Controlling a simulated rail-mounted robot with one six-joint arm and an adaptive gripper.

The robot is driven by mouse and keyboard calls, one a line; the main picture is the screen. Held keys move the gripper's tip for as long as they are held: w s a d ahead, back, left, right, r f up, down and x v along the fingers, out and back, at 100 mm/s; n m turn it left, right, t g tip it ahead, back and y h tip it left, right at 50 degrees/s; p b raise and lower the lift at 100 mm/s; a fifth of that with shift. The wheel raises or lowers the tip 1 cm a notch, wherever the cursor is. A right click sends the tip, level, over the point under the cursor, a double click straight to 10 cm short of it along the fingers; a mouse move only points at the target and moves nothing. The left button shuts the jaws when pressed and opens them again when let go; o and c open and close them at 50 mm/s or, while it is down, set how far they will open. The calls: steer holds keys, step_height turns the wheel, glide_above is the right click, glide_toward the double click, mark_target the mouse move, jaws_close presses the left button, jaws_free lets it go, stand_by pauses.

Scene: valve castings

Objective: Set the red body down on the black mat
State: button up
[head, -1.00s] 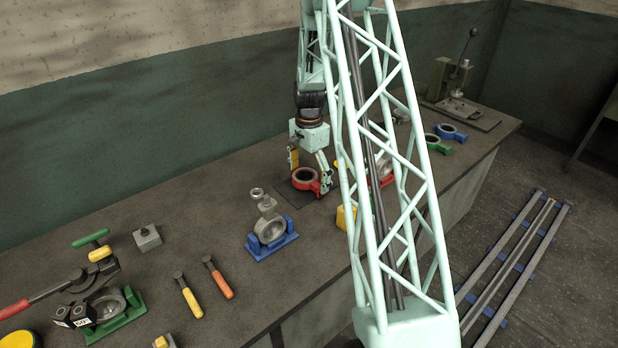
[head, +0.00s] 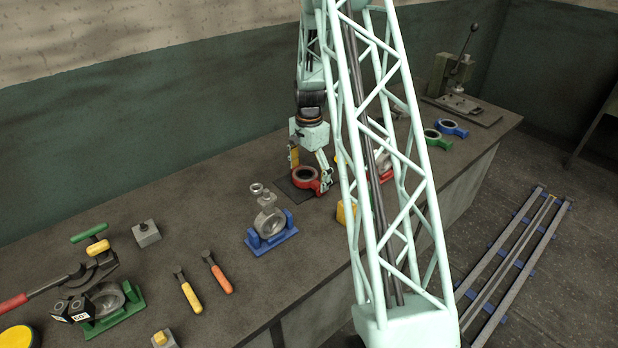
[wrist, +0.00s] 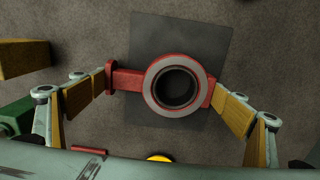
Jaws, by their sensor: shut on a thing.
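The red body (head: 306,179), a ring-shaped casting with a pale ring face, sits between the fingers of my gripper (head: 309,172). In the wrist view the red body (wrist: 131,79) has its ring at the right and a squared neck at the left. My gripper (wrist: 170,96) is shut on it, one yellow-padded finger at each end. The black mat (head: 287,190) lies flat on the bench under the body; in the wrist view the mat (wrist: 210,32) shows above and below it. I cannot tell whether the body touches the mat.
A grey valve on a blue stand (head: 270,233) is to the left of the mat. A yellow block (head: 346,214) is near the bench's front edge. Green (head: 437,141) and blue (head: 453,129) ring parts lie further right. Orange-handled (head: 221,279) and yellow-handled (head: 191,296) tools lie at front left.

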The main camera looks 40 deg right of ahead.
steer(key=shift+f, duration=0.15)
stand_by(0.5)
steer(key=o, duration=1.4)
steer(key=shift+o, duration=0.2)
steer(key=shift+f, duration=0.1)
step_height(320, 180, up, 12)
stand_by(0.5)
